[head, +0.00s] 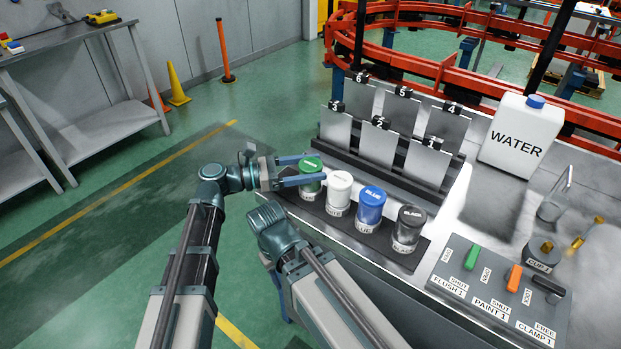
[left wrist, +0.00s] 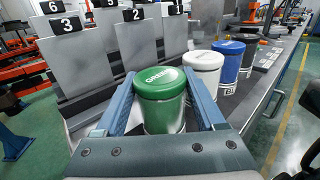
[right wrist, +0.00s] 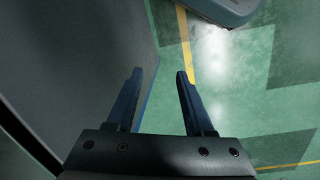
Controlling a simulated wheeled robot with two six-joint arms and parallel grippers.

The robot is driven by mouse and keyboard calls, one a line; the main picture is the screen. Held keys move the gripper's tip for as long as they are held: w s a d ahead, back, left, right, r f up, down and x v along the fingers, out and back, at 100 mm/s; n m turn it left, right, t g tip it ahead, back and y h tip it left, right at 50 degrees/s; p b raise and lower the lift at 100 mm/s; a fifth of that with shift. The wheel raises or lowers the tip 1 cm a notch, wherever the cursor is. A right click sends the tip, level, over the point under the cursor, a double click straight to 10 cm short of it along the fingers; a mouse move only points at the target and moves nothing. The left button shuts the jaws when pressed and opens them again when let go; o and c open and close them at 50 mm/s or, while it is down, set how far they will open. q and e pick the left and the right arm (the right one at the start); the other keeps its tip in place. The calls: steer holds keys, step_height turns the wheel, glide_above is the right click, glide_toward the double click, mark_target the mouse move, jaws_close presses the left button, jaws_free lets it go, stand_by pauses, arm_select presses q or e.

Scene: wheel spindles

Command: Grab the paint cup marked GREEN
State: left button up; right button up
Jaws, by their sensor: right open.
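The cup with the green lid (head: 311,165), lettered GREEN, stands upright at the left end of the cup row. In the left wrist view, the green cup (left wrist: 160,100) sits between the fingers of my left gripper (left wrist: 160,80), one finger along each side. I cannot tell whether both fingers press on it. My left gripper (head: 305,171) comes level from the left in the head view. My right gripper (right wrist: 160,75) is open and empty in the right wrist view, above the floor.
A white cup (head: 339,193), a blue cup (head: 370,205) and a black cup (head: 408,228) stand in the row to the right. Numbered plates (head: 378,145) rise behind. A water jug (head: 521,135) and a switch panel (head: 480,300) are on the right.

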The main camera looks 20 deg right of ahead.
arm_select(q)
jaws_close()
steer(key=shift+r, duration=0.15)
step_height(320, 180, up, 10)
steer(key=p, duration=1)
